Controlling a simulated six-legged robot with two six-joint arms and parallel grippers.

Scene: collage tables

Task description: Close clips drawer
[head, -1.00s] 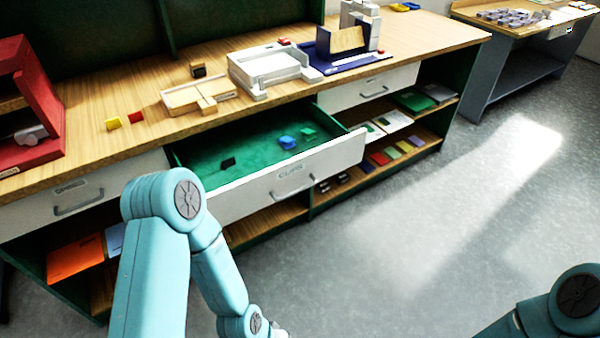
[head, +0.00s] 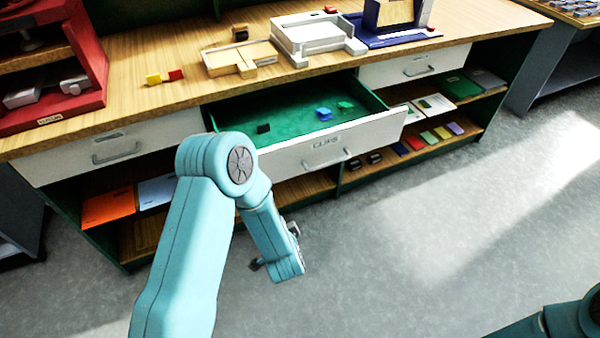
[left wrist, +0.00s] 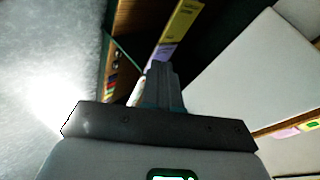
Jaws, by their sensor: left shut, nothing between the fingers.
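The clips drawer (head: 333,146) is pulled out from the workbench in the head view. Its white front has a "CLIPS" label and a bar handle (head: 326,160). Its green inside holds a dark piece, a blue piece (head: 324,114) and a green piece. My right gripper is out of view.
The wooden top (head: 155,115) carries a red cabinet (head: 75,90), red and yellow blocks, a wooden tray and a white tray (head: 305,38). Closed drawers flank the open one. Lower shelves hold folders and cards. The grey floor (head: 420,235) in front is clear.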

